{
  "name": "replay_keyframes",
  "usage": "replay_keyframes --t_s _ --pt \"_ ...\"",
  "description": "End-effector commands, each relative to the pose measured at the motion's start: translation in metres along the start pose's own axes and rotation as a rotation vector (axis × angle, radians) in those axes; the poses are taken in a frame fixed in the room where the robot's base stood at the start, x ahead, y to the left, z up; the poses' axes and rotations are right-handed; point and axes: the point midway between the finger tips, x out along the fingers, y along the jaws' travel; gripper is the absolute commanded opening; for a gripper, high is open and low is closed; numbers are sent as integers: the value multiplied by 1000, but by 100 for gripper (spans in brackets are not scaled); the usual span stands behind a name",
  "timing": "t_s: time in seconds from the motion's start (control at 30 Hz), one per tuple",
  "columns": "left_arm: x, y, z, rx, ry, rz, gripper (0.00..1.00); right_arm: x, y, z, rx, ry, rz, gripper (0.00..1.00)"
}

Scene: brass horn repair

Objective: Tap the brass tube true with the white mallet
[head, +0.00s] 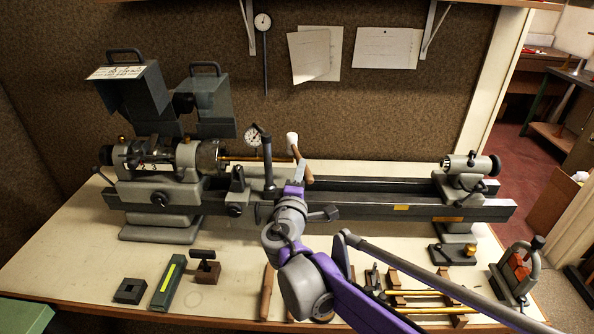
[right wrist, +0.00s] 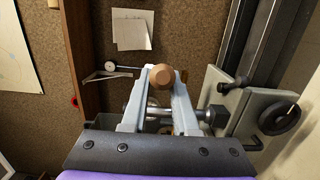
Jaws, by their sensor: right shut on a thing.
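The brass tube (head: 250,158) sticks out level to the right from the chuck of the lathe (head: 350,200). The white mallet (head: 292,138) has a white head and a wooden handle. My right gripper (head: 299,172) is shut on the handle, with the head up near the tube's right end. I cannot tell whether the head touches the tube. In the right wrist view the handle's round brown end (right wrist: 161,77) sits between the fingertips. A dial gauge (head: 253,136) stands beside the tube. My left gripper is not in view.
The tailstock (head: 465,175) stands at the right of the lathe bed. A rack with brass rods (head: 420,293), a dark block (head: 130,291) and a green level (head: 167,284) lie along the bench front. A small vise-like tool (head: 518,275) stands at the front right.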

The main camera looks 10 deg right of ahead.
Motion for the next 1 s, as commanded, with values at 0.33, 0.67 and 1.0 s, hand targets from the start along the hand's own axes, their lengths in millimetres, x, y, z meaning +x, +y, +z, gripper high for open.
replay_keyframes --t_s 0.33,0.67,1.0 --pt "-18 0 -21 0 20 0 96 -19 22 25 1 -1 4 0" --pt "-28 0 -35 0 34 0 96 -33 33 41 0 0 2 0" --pt "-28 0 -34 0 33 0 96 -33 31 42 0 0 1 0"
